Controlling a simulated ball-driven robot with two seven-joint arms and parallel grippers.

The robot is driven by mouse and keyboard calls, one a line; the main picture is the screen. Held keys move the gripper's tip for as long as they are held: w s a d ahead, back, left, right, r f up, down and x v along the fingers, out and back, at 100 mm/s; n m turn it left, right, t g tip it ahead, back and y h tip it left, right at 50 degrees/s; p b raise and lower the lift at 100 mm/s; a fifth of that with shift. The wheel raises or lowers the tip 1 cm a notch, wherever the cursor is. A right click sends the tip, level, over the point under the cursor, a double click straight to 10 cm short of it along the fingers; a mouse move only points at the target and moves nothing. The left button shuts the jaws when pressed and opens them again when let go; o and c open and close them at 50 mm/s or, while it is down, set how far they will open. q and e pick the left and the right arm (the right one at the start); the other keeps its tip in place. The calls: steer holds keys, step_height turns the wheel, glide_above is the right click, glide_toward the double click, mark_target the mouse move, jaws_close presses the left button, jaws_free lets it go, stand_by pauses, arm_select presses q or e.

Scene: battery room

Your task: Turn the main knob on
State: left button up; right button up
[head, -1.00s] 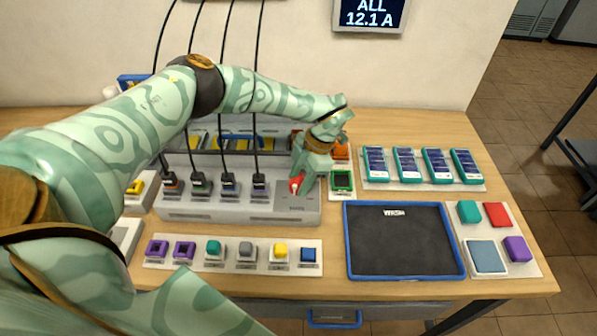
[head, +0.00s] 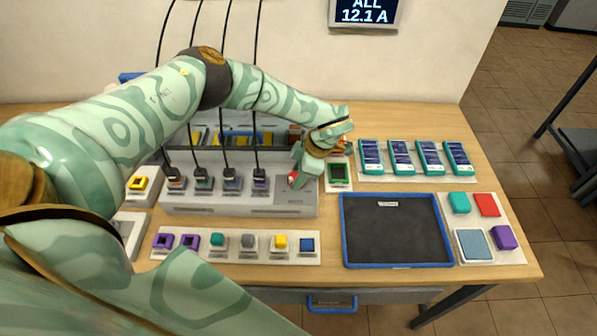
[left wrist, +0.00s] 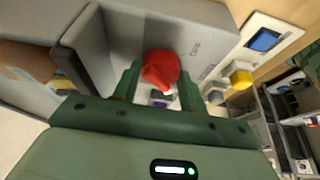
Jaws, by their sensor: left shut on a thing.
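The red main knob (head: 292,177) sits on the right end of the long grey charger unit (head: 230,207). My left gripper (head: 301,172) reaches down to it from above and is shut on it. In the left wrist view the red knob (left wrist: 160,66) lies between the two green fingers of my left gripper (left wrist: 158,78). In the head view the gripper hides part of the knob, and its pointing direction is hard to tell. My right gripper is not in view.
A wall display (head: 364,12) reads ALL 12.1 A. Black cables hang to several plugs along the charger. A strip of coloured blocks (head: 236,256) lies in front. A dark blue-rimmed tray (head: 343,232), a green-framed socket (head: 339,173) and several teal devices (head: 401,157) are to the right.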

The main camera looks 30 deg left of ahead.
arm_select(q)
steer(key=o, duration=1)
steer(key=shift+c, duration=0.2)
steer(key=v, duration=1.6)
steer(key=shift+w, duration=0.1)
